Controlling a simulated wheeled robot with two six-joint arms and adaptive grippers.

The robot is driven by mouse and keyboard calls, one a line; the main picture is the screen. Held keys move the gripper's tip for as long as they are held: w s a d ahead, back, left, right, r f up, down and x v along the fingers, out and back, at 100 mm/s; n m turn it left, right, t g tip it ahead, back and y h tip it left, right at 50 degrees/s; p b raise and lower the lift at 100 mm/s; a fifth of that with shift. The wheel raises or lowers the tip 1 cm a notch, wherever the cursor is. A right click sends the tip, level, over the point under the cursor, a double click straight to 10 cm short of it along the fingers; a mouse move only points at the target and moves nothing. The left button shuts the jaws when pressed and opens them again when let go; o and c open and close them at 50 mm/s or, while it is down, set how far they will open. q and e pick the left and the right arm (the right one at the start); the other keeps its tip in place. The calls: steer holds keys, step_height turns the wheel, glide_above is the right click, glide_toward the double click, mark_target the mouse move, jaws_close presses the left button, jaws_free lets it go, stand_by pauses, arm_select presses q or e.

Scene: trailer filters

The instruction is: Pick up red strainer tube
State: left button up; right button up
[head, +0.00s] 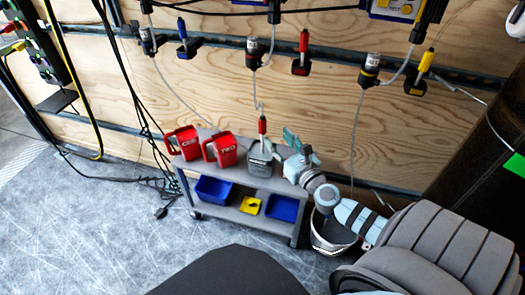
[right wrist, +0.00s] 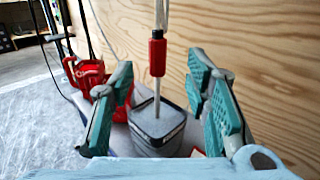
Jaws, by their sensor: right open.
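The red strainer tube (head: 262,125) stands upright in a grey square container (head: 260,163) on the cart's top shelf. In the right wrist view the red tube (right wrist: 157,53) hangs on a pale hose, and its thin light stem goes down into the container (right wrist: 160,130). My right gripper (head: 290,147) is open at the right end of the cart, just right of the container. In its wrist view the teal fingers (right wrist: 158,85) stand apart on either side of the tube's line, with the tube beyond them and untouched. My left gripper is not in view.
Two red jugs (head: 183,142) (head: 220,149) stand left of the container on the grey cart (head: 245,212). Blue bins (head: 213,189) and a yellow tray (head: 250,205) sit on its lower shelf. A bucket (head: 330,240) stands right. Hoses hang along the wooden wall (head: 200,90).

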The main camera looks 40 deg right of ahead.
mark_target(264, 126)
steer(key=w, duration=0.3)
steer(key=w+d, duration=0.1)
steer(key=w, duration=0.6)
steer(key=shift+d+f+b, duration=0.2)
steer(key=shift+f+b, duration=0.15)
steer(key=shift+b, duration=0.05)
jaws_close()
